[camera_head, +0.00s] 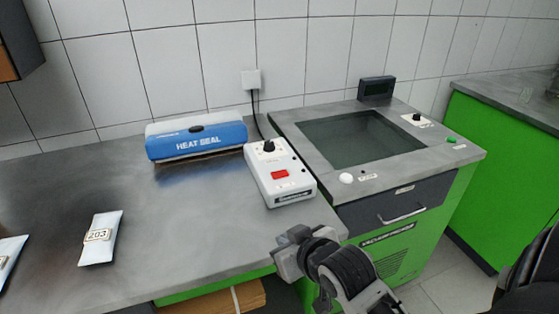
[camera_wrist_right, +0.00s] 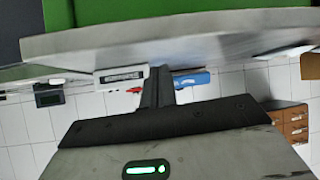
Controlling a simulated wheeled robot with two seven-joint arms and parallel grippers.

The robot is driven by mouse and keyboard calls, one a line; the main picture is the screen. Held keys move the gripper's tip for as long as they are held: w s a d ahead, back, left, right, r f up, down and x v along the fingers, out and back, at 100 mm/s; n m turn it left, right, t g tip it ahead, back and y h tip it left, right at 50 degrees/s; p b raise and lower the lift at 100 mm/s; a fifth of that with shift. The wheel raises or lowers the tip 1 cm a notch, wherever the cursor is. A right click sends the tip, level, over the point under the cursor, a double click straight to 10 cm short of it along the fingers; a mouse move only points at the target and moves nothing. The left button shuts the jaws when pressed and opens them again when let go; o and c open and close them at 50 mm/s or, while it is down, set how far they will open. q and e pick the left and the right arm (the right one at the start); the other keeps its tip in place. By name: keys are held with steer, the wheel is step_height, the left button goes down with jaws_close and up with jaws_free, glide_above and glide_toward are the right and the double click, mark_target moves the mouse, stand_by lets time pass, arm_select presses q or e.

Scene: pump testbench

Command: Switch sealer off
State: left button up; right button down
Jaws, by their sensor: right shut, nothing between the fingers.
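The blue and white heat sealer (camera_head: 197,142) lies at the back of the grey bench, below the wall socket. A white control box (camera_head: 273,188) stands to its right, with a black knob on top and a red rocker switch (camera_head: 280,174) on its face. I cannot tell the switch's position. My right gripper (camera_head: 284,254) is shut and empty at the bench's front edge, nearer than the box and apart from it. In the right wrist view, upside down, the shut fingers (camera_wrist_right: 157,88) show between the control box (camera_wrist_right: 121,76) and the sealer (camera_wrist_right: 192,79). My left gripper is out of view.
White pouches, one labelled 203 (camera_head: 100,238), lie on the bench at left. A green cabinet with a dark glass-topped station (camera_head: 360,138) stands right of the box. A black cable runs from the wall socket (camera_head: 251,80) down behind the box.

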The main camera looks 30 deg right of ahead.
arm_select(q)
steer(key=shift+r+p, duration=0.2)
steer(key=shift+p, duration=0.25)
arm_select(e)
steer(key=w+d+r+m+t+h, duration=0.1)
steer(key=w+d+r, duration=0.2)
steer(key=r, duration=0.2)
steer(key=w+d+r+m+t+h, duration=0.1)
steer(key=w+d+r+t, duration=0.1)
steer(key=w+d+r, duration=0.1)
steer(key=shift+d+r+t+h, duration=0.2)
steer(key=shift+r+t+h, duration=0.1)
steer(key=shift+r, duration=0.6)
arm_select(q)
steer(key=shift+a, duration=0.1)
arm_select(e)
glide_above(279, 185)
steer(key=shift+w+d+f+p, duration=0.1)
steer(key=shift+f+p, duration=0.15)
steer(key=shift+f, duration=0.35)
steer(key=shift+w+d+f+p, duration=0.1)
steer(key=shift+f+p, duration=0.1)
steer(key=shift+f, duration=0.4)
step_height(279, 185, down, 3)
steer(key=shift+s+a+r, duration=0.1)
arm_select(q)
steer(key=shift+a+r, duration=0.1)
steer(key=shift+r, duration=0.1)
arm_select(e)
steer(key=shift+f, duration=0.65)
